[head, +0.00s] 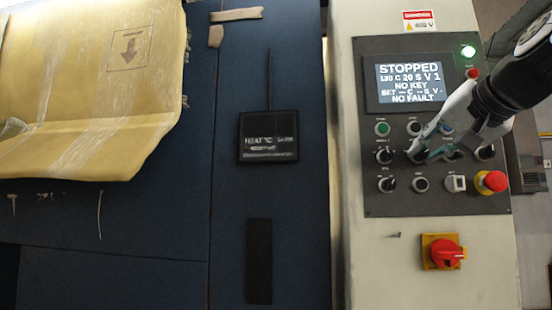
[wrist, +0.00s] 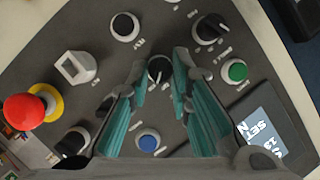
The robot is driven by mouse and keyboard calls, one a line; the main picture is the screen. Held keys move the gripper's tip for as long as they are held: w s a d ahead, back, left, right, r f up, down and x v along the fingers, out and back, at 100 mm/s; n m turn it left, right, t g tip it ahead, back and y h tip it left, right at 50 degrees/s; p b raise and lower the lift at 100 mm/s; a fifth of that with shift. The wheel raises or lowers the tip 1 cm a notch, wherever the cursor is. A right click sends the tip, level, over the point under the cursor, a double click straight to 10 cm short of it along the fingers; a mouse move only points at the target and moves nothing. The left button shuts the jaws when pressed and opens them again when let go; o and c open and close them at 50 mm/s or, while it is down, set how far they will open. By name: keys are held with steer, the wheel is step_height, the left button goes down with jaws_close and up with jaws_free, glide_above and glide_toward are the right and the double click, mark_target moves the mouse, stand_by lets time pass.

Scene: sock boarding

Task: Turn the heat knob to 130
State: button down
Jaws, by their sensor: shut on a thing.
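My gripper (head: 421,154) is at the control panel (head: 385,207), with its fingers closed around a black knob (wrist: 160,70) in the middle row. The wrist view shows one fingertip on each side of this knob. Its label is too small to read, so I cannot confirm that it is the heat knob. In the head view the fingers partly hide it. The display (head: 409,83) reads STOPPED, a line that seems to say 130 C 20 S V 1, NO KEY, a SET line with dashes, and NO FAULT.
Close around the gripper are a green button (wrist: 235,71), a blue button (wrist: 148,141), other black knobs (wrist: 208,29) and a white-framed switch (wrist: 77,67). A red emergency button (head: 492,181) is at lower right. A red rotary switch (head: 445,252) sits below the panel.

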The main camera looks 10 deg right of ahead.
steer(key=shift+f+m, duration=0.1)
steer(key=shift+m, duration=0.3)
stand_by(0.3)
steer(key=c, duration=1.5)
jaws_free()
steer(key=shift+o, duration=0.2)
steer(key=v, duration=1.2)
steer(key=shift+d+f, duration=0.15)
steer(key=shift+f, duration=0.05)
steer(key=shift+s, duration=0.15)
